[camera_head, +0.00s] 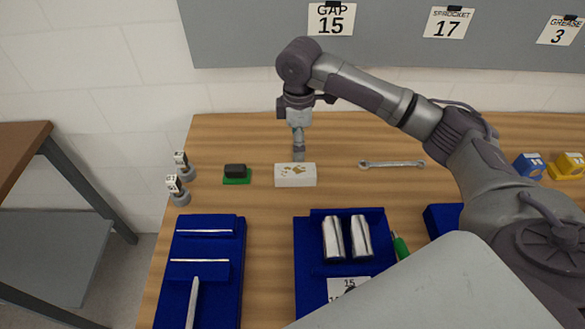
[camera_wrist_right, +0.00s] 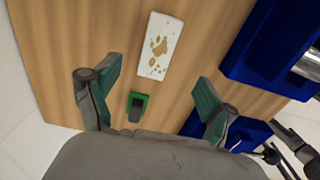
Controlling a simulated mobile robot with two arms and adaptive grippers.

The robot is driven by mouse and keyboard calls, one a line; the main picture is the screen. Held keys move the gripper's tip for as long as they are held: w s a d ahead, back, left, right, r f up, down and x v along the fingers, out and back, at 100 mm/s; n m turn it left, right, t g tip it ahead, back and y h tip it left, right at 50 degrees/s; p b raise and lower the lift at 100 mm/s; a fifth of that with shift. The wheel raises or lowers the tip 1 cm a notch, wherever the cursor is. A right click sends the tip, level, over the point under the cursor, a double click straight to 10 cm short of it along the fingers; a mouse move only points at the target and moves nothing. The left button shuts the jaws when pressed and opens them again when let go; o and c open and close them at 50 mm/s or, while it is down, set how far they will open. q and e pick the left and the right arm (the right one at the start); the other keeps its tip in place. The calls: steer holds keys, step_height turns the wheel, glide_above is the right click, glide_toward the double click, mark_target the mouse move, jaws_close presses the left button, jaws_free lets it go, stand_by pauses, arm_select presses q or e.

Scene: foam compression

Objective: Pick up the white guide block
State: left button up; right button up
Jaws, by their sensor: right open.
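The white guide block (camera_head: 295,176) lies flat on the wooden table and has a brownish paw-like mark on top. It also shows in the right wrist view (camera_wrist_right: 150,62), beyond and roughly between the spread fingertips. My right gripper (camera_head: 298,152) points down at the block's far side in the head view, and I cannot tell its exact height. In the right wrist view the right gripper (camera_wrist_right: 160,82) is open with green finger pads, and nothing is held. My left gripper is not in view.
A black piece on a green base (camera_head: 237,175) sits left of the block. A wrench (camera_head: 392,164) lies to the right. Blue trays (camera_head: 300,262) with metal parts stand in front. Two small labelled posts (camera_head: 180,190) are near the left edge. Bare table surrounds the block.

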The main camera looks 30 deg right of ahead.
mark_target(295, 170)
step_height(295, 170, down, 4)
steer(key=shift+s, duration=0.1)
steer(key=shift+w+f+p, duration=0.2)
steer(key=shift+f+p, duration=0.25)
steer(key=shift+f, duration=0.1)
steer(key=f+p, duration=0.1)
steer(key=f, duration=0.3)
steer(key=shift+a+f+p, duration=0.15)
steer(key=shift+a+p, duration=0.05)
steer(key=shift+p, duration=0.1)
steer(key=shift+w+f, duration=0.1)
steer(key=shift+f, duration=0.15)
steer(key=shift+r, duration=0.1)
steer(key=c, duration=1.4)
